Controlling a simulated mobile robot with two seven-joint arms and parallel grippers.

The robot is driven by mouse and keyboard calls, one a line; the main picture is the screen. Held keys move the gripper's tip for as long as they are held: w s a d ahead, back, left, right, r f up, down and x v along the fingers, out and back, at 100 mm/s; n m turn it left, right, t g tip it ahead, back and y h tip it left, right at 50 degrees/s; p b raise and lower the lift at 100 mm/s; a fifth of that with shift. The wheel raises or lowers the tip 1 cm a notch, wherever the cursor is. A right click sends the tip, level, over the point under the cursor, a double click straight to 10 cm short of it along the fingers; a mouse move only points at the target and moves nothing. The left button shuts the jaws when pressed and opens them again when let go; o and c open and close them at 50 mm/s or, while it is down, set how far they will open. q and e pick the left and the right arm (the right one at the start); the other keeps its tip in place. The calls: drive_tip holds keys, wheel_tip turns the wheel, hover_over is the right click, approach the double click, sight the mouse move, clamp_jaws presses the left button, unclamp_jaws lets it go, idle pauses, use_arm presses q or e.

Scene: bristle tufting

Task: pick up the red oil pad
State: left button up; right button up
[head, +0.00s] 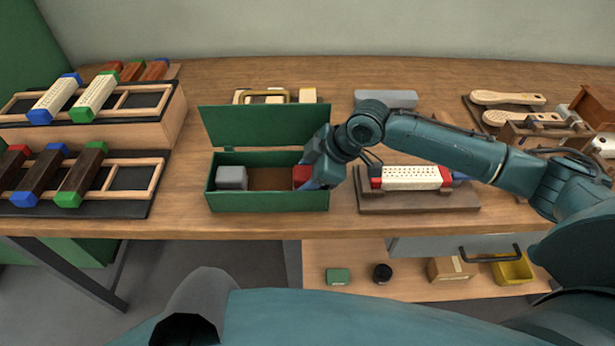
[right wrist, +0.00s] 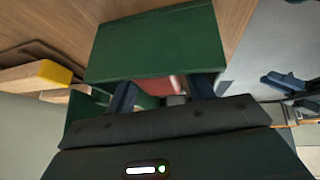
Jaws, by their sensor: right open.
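The red oil pad (head: 302,174) is a small red block at the right end of the open green box (head: 268,203). My right gripper (head: 312,178) is at the box's right end, beside the pad and partly covering it. In the right wrist view, the pad (right wrist: 163,84) shows between the two dark blue fingers of the open right gripper (right wrist: 163,92). The green box panel (right wrist: 158,45) hides part of the pad there. I cannot tell if the fingers touch it. My left gripper is not in view.
A grey block (head: 232,177) sits at the box's left end; the box's middle is bare. The raised green lid (head: 262,126) stands behind. A wooden fixture (head: 420,203) with a red-ended white brush block (head: 412,178) is close to the right. Brush racks (head: 95,150) stand left.

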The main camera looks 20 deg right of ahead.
sight(308, 172)
drive_tip(key=shift+c, duration=0.4)
drive_tip(key=c, duration=0.7)
wheel_tip(308, 172, up, 18)
drive_tip(key=shift+p, duration=0.65)
drive_tip(key=o, duration=0.4)
drive_tip(key=shift+c, duration=1.4)
